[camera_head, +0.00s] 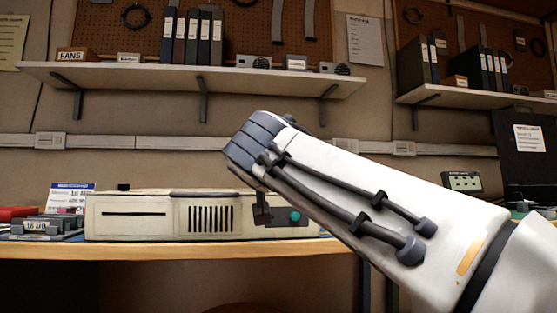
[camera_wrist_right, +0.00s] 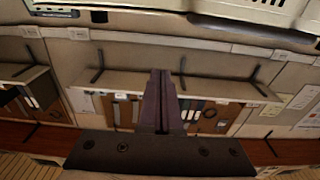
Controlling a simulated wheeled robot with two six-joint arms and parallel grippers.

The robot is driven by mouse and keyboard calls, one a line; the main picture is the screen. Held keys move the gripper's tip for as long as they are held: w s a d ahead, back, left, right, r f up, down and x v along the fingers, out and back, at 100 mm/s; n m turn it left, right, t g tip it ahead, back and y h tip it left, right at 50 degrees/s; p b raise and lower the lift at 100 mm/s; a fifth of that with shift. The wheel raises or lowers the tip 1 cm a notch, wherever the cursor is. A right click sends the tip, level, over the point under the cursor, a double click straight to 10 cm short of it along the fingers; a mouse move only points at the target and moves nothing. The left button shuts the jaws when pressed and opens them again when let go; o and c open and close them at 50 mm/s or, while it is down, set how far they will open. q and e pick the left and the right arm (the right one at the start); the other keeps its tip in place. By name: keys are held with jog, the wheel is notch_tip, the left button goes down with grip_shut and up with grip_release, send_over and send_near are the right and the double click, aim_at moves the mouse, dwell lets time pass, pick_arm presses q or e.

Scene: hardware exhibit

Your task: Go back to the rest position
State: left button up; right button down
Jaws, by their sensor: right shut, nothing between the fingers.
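My right arm (camera_head: 400,215) comes in from the right in the head view and reaches up and left across the bench, its white forearm ending in a blue-grey joint (camera_head: 258,140). My right gripper (camera_wrist_right: 161,76) shows in the right wrist view with its dark fingers together and nothing between them. In the head view the gripper is mostly hidden by the forearm. My left gripper is in neither view.
A beige computer case (camera_head: 160,215) stands on the wooden bench (camera_head: 200,248) behind the arm. Grey parts (camera_head: 45,226) lie at its left. A wall shelf (camera_head: 180,76) holds binders (camera_head: 192,38). A second shelf (camera_head: 470,93) is at right. Space above the case's left is clear.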

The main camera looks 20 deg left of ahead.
jog(key=s+d+f+b, duration=0.3)
jog(key=s+f, duration=0.2)
jog(key=shift+s+f+b, duration=0.15)
jog(key=shift+s+b, duration=0.15)
jog(key=shift+b, duration=0.05)
